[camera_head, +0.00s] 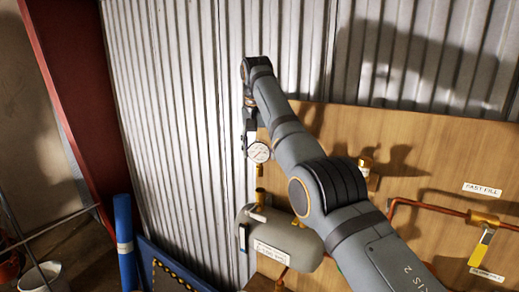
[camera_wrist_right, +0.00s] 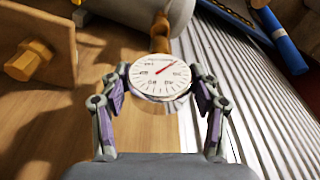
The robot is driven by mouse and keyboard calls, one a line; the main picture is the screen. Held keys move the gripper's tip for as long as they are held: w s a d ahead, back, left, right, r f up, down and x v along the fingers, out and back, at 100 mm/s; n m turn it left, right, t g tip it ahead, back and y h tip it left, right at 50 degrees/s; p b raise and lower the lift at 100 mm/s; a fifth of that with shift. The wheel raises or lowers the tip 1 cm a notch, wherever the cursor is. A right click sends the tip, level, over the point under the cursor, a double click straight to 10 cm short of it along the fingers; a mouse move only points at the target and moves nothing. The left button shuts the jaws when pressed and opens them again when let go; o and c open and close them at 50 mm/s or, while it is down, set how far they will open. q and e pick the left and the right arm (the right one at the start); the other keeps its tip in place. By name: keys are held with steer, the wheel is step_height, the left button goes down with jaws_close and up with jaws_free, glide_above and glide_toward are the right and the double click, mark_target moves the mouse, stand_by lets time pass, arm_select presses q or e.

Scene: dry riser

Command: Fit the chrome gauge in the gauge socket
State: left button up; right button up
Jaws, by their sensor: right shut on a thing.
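The chrome gauge (camera_head: 258,152), with a round white dial and a brass stem pointing down, hangs in my right gripper (camera_head: 251,143). The right wrist view shows the dial (camera_wrist_right: 160,77) between the two fingers of my right gripper (camera_wrist_right: 160,84), which are shut on its sides. A brass fitting, seemingly the gauge socket (camera_head: 260,196), stands on top of the grey tank (camera_head: 290,240). In the head view the gauge stem is above this fitting with a small gap. In the wrist view a brass part (camera_wrist_right: 160,35) shows beyond the dial. My left gripper is out of view.
A wooden board (camera_head: 420,130) behind my right arm carries copper pipe (camera_head: 430,207), a yellow-handled valve (camera_head: 482,243) and a brass fitting (camera_head: 366,167). Corrugated metal wall (camera_head: 165,110) is at the left. A blue tube (camera_head: 124,235) stands lower left.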

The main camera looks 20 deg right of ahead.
mark_target(260, 171)
steer(key=shift+d+f, duration=0.2)
steer(key=shift+f, duration=0.05)
steer(key=w+f+b, duration=0.2)
steer(key=shift+d+f, duration=0.3)
steer(key=shift+f, duration=0.1)
steer(key=shift+s+a+f+b, duration=0.1)
steer(key=shift+s+b, duration=0.15)
steer(key=shift+b, duration=0.05)
steer(key=shift+s+f+b, duration=0.3)
steer(key=shift+f+b, duration=0.3)
steer(key=shift+b, duration=0.15)
steer(key=shift+w+f, duration=0.1)
steer(key=shift+f, duration=0.2)
steer(key=shift+w+f+b, duration=0.1)
steer(key=shift+f+b, duration=0.2)
steer(key=shift+b, duration=0.2)
steer(key=shift+f+b, duration=0.6)
steer(key=shift+b, duration=0.05)
steer(key=shift+f, duration=0.25)
steer(key=o, duration=1.4)
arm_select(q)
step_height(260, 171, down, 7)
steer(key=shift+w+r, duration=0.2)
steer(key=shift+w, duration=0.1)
